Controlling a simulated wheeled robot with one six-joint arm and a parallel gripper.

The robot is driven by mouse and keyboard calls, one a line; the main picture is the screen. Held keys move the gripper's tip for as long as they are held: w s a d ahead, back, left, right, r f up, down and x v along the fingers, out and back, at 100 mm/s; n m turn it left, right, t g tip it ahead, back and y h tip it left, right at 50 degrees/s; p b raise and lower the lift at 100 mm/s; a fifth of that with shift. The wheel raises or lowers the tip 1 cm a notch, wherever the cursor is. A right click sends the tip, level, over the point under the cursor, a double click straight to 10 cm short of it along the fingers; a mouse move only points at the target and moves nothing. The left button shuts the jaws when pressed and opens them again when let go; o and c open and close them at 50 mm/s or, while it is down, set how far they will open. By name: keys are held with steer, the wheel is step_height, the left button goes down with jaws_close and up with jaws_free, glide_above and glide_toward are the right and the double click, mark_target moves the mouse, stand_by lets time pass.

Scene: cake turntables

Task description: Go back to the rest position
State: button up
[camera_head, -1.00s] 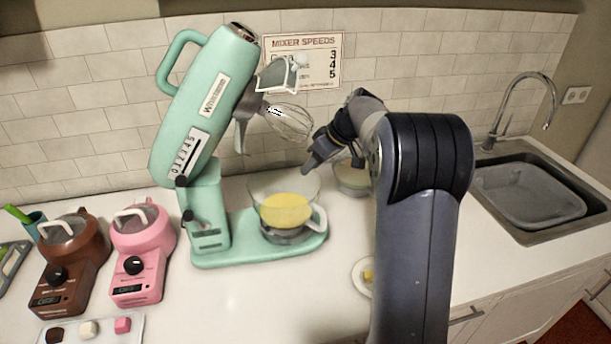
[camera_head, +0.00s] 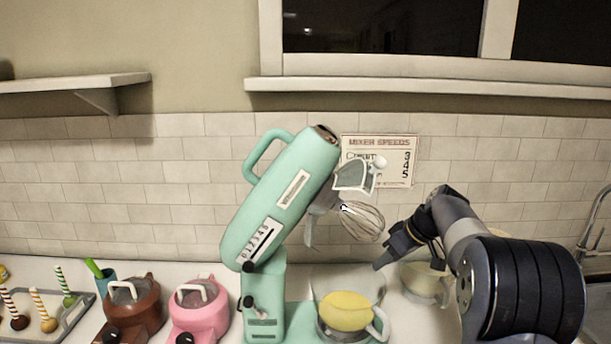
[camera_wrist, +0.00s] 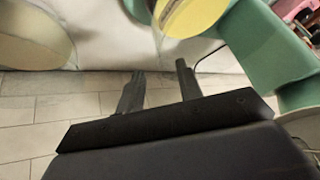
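My gripper (camera_head: 380,264) is beside the right side of the mixer, above the counter. In the wrist view its two fingers (camera_wrist: 158,85) stand apart with nothing between them. The mint-green mixer (camera_head: 280,200) has its head tilted up, with the whisk (camera_head: 360,222) hanging clear in the air. A clear bowl with yellow contents (camera_head: 346,311) sits on the mixer's base; the yellow contents also show at the top of the wrist view (camera_wrist: 192,14).
A second bowl (camera_head: 424,283) stands behind my gripper. Brown (camera_head: 133,308) and pink (camera_head: 200,308) small machines and a tray of cake pops (camera_head: 78,312) are at left. A wall shelf (camera_head: 75,83) and window sill (camera_head: 430,88) are above. The air above my arm is clear.

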mark_target(368, 273)
steer(key=p+x, duration=0.1)
steer(key=x, duration=0.7)
steer(key=shift+w+a+f, duration=0.1)
steer(key=shift+a+f, duration=0.05)
steer(key=shift+f, duration=0.05)
steer(key=shift+r+p, duration=0.35)
steer(key=shift+p, duration=0.1)
